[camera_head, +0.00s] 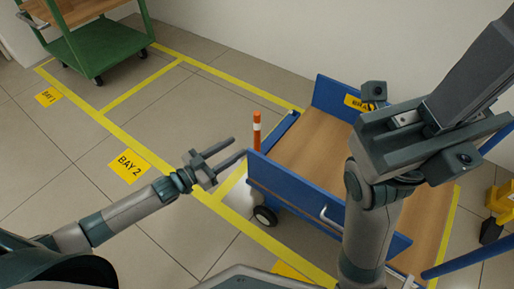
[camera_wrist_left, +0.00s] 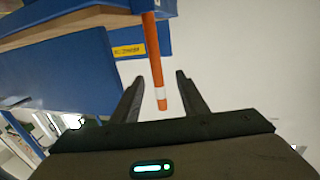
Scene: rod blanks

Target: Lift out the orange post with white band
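The orange post with white band (camera_head: 257,130) stands upright at the left corner of the blue trolley; its lower end meets the blue edge and I cannot tell how it is seated. My left gripper (camera_head: 238,148) is open and empty, just left of the post, its fingers pointing toward it. In the left wrist view the post (camera_wrist_left: 155,60) appears between the two fingertips, its banded end toward me; I cannot tell the depth between them. My right gripper (camera_head: 425,125) is large and close to the head camera, over the trolley's right part, with nothing visible in it.
The blue trolley (camera_head: 285,187) has a wooden deck (camera_head: 310,145) and a wheel near my left gripper. A green cart (camera_head: 95,45) stands at the back left. Yellow floor lines and a BAY 2 label (camera_head: 129,166) mark the open tiled floor. Something yellow (camera_head: 502,200) is at the right edge.

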